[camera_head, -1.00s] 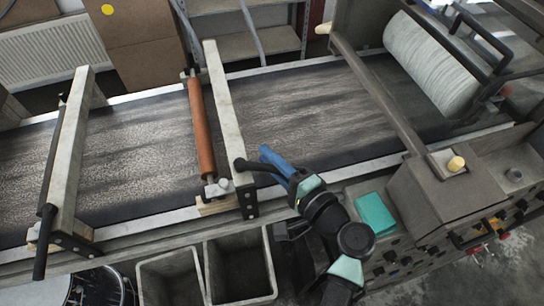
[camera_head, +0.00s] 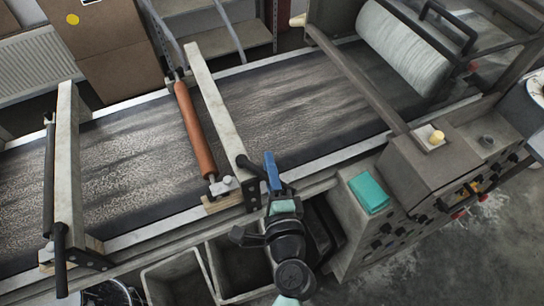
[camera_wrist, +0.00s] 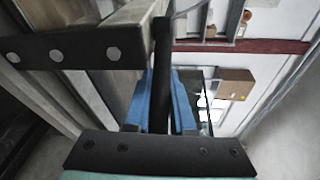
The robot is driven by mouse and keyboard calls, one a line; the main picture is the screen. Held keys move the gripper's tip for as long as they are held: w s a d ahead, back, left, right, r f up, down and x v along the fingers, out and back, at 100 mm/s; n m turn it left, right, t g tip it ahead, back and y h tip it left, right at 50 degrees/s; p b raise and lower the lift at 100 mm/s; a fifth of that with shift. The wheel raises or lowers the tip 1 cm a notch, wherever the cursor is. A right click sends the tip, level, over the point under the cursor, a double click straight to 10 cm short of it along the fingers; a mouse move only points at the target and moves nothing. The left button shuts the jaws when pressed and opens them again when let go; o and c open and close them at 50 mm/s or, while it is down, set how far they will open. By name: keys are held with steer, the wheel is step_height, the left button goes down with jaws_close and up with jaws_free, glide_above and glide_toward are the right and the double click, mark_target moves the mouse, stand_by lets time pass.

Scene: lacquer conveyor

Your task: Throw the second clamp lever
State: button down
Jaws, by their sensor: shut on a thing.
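The right-hand clamp bar (camera_head: 214,105) spans the belt. Its black lever (camera_head: 254,170) starts at the bar's near end and slants right and down toward my gripper. My gripper (camera_head: 272,172), with blue fingers, is at this lever, over the belt's near edge. In the wrist view, the blue fingers (camera_wrist: 160,104) are shut on the black lever (camera_wrist: 162,60), one finger on each side. The left-hand clamp bar (camera_head: 67,165) has its own black lever (camera_head: 60,265) hanging down at its near end.
An orange roller (camera_head: 195,130) lies across the belt (camera_head: 290,115) beside the right-hand bar. Grey bins (camera_head: 178,280) stand below the near edge. A control box (camera_head: 425,165) and a teal block (camera_head: 368,192) are to the right. A white roll (camera_head: 403,48) sits at the far right.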

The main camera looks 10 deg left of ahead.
steer(key=shift+s+m+t+h+p, duration=0.15)
steer(key=shift+s+m+h+p, duration=0.15)
steer(key=shift+m+h, duration=0.25)
steer(key=shift+s+m+t+h+p, duration=0.15)
steer(key=shift+m+h+p, duration=0.15)
steer(key=shift+h, duration=0.35)
steer(key=c, duration=0.8)
jaws_free()
steer(key=shift+o, duration=0.2)
steer(key=shift+a, duration=0.1)
steer(key=b+v, duration=0.5)
steer(key=v, duration=0.8)
steer(key=shift+b, duration=0.3)
